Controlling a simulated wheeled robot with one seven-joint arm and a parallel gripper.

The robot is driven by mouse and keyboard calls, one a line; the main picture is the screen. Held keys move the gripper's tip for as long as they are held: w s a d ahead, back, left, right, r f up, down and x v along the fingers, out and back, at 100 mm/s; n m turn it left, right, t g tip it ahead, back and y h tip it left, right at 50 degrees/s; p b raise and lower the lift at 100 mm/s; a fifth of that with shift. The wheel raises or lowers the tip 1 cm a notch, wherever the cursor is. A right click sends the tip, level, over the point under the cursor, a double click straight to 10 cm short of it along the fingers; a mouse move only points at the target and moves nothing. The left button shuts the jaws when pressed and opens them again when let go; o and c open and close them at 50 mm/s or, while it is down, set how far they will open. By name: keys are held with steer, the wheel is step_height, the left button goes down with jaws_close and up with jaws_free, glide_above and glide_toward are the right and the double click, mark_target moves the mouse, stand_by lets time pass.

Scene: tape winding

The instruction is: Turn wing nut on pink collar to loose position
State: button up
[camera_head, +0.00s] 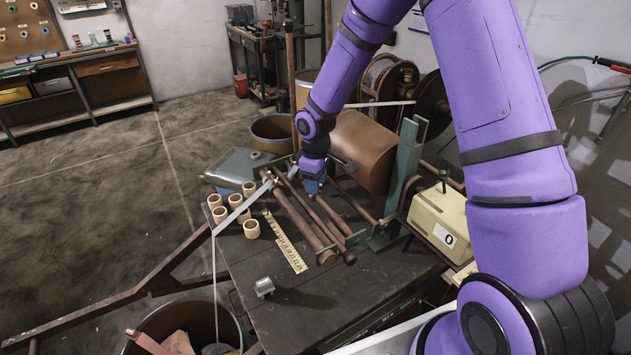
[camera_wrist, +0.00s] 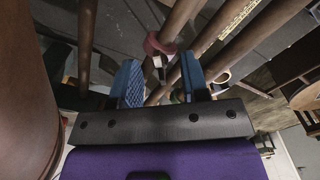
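In the wrist view, the pink collar (camera_wrist: 156,44) sits around a brown rod, near the top centre. A small pale metallic piece, which looks like the wing nut (camera_wrist: 159,64), sticks out from the collar toward my gripper. My gripper (camera_wrist: 161,74) is open, its two blue-padded fingers apart on either side of the line to this piece. I see no contact, and the wing nut's turn is too small to read. In the head view, my gripper (camera_head: 313,186) is down among the rods at the left of the machine; the collar is hidden there.
Brown rods (camera_head: 300,218) lie close around my gripper. A large brown roll (camera_head: 361,151) and a green upright (camera_head: 402,180) stand to the right. Several tan rings (camera_head: 251,229), a yellow ruler (camera_head: 285,243) and a small grey block (camera_head: 263,287) lie on the dark table (camera_head: 300,310).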

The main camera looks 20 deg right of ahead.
step_height(320, 180, up, 11)
stand_by(0.8)
steer(key=shift+f, duration=0.1)
steer(key=shift+c, duration=0.5)
steer(key=w+a+f+g+h, duration=0.1)
steer(key=w+a+g+h, duration=0.2)
steer(key=x, duration=1)
steer(key=shift+s+d+f, duration=0.1)
steer(key=shift+f, duration=0.2)
